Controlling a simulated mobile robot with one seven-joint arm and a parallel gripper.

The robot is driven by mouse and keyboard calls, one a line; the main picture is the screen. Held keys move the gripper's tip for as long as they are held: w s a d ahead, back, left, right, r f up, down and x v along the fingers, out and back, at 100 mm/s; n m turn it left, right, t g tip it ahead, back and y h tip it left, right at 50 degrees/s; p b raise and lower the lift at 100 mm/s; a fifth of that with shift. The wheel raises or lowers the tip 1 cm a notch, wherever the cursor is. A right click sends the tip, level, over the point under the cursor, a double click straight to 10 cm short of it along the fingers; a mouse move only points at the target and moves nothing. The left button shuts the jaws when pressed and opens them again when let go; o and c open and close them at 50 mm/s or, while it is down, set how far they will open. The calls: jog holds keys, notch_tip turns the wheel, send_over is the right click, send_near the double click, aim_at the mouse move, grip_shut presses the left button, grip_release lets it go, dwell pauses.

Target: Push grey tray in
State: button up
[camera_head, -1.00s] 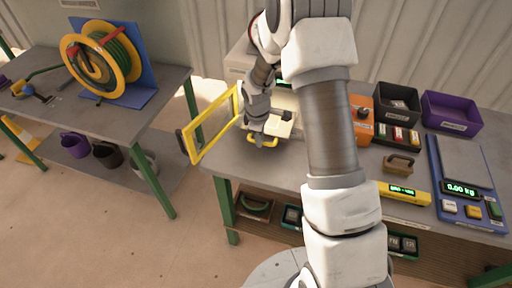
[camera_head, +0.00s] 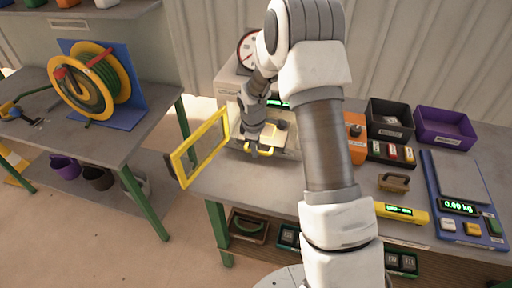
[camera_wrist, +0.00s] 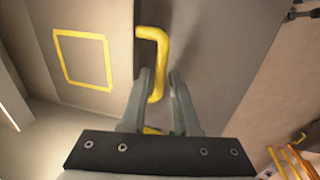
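The grey tray (camera_wrist: 118,80) lies at the press (camera_head: 229,85) on the bench, with a yellow square outlined on its top. Its yellow handle (camera_wrist: 158,62) is at its front and also shows in the head view (camera_head: 263,152). The left finger hides part of the handle. In the head view, my arm hides much of the press's right side. A yellow-framed door (camera_head: 201,147) stands swung open on the left.
Right of the press are an orange device (camera_head: 354,130), a black bin (camera_head: 390,116), a purple bin (camera_head: 446,126), a brown-handled block (camera_head: 394,182) and a blue scale (camera_head: 437,205). A hose reel (camera_head: 90,80) stands on the left bench, with a gap between the benches.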

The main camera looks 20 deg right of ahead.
notch_tip(320, 180, up, 17)
jog(key=s+a, duration=0.1)
jog(key=s, duration=0.1)
jog(key=shift+s+a+b, duration=0.25)
jog(key=shift+s+b, duration=0.05)
jog(key=shift+s, duration=0.1)
